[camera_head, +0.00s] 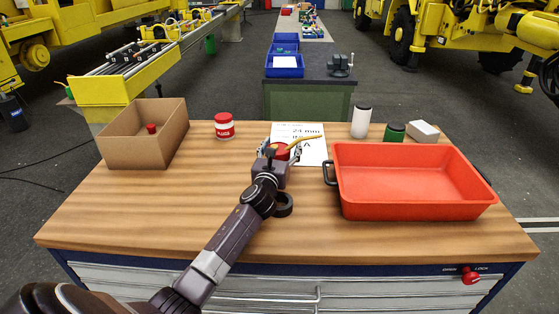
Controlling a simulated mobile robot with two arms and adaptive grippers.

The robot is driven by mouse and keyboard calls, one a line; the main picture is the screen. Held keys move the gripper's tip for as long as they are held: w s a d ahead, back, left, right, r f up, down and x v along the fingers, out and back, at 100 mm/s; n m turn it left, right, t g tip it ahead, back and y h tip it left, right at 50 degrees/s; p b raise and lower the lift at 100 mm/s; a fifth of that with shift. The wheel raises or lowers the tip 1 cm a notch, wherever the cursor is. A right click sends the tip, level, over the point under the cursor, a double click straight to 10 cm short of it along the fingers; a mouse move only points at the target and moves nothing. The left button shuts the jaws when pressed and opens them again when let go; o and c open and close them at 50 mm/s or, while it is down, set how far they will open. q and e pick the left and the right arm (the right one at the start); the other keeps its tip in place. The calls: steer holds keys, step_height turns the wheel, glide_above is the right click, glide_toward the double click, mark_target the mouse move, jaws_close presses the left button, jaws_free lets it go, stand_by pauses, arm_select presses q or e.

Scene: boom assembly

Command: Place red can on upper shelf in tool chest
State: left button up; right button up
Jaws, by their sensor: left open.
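A red can (281,147) stands on the wooden top at the front edge of a paper sheet. My left gripper (279,152) is open, with its fingers on either side of this can; I cannot tell whether they touch it. The gripper hides the can's lower part. A red can with a white label (224,126) stands farther left, apart from the gripper. The tool chest (340,286) has grey drawers and a blue frame under the wooden top. No open shelf shows in it. My right gripper is not in view.
A cardboard box (124,151) holding a small red thing stands left. A large red tray (408,205) stands right. Behind it are a white bottle (361,122), a green-bodied can (394,132) and a white block (423,131). A black ring (284,205) lies beside my wrist. The front left top is clear.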

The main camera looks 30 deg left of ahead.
arm_select(q)
steer(key=shift+w, duration=0.25)
steer(key=shift+s, duration=0.1)
steer(key=shift+c, duration=0.2)
steer(key=c, duration=1.5)
jaws_close()
steer(key=shift+r, duration=0.15)
